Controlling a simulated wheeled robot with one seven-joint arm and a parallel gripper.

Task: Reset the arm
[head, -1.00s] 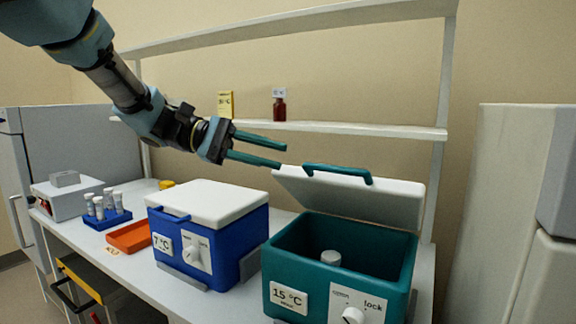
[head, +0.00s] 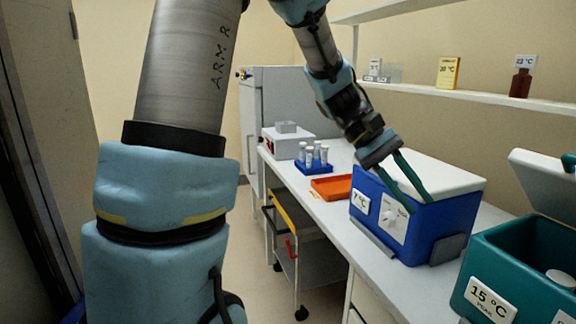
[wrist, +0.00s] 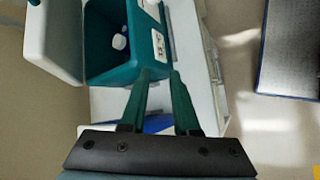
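My gripper (head: 408,186) is in front of the blue box in the head view, its two green fingers spread apart with nothing between them. It also shows in the wrist view (wrist: 160,75), with the fingers apart. The blue box (head: 425,228) has its white lid down and a 7 °C label. The teal box (head: 520,262) stands open at the right with a 15 °C label. A white-capped item (head: 561,279) is inside it, and it also shows in the wrist view (wrist: 119,42).
An orange tray (head: 331,187) and a blue tube rack (head: 313,168) lie on the bench. A shelf (head: 470,97) above holds a brown bottle (head: 520,83) and a yellow box (head: 447,72). A cart (head: 300,240) stands under the bench. Floor at the left is clear.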

